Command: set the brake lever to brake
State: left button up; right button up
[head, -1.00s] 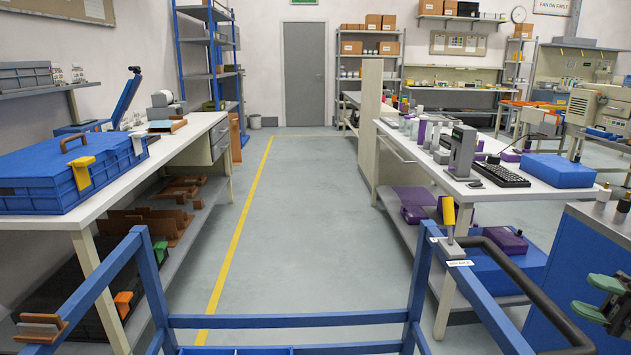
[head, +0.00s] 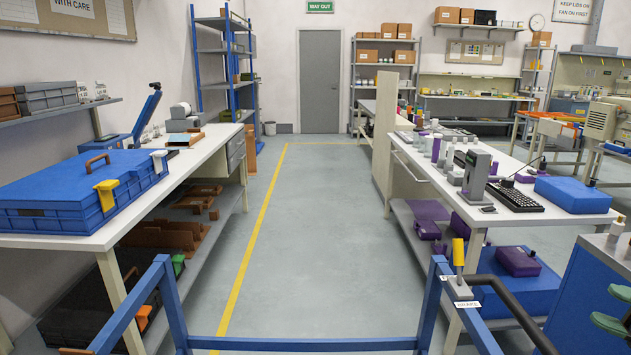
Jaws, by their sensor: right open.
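The brake lever (head: 458,253) has a yellow grip on a thin metal rod. It stands roughly upright on a small grey base on the right side of my blue cart frame. A white label (head: 467,304) lies just below the base; its print is too small to read surely. My right gripper (head: 612,308) shows green fingers at the right edge, cut off by the frame. It is open, to the right of the lever and apart from it. My left gripper is not in view.
A black rail (head: 510,302) runs beside the lever toward the lower right. A blue cabinet (head: 585,290) stands behind my right gripper. Benches stand left (head: 110,232) and right (head: 405,150). The grey floor aisle with a yellow line (head: 255,230) is clear ahead.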

aim_at(457, 243)
jog(key=k, duration=1)
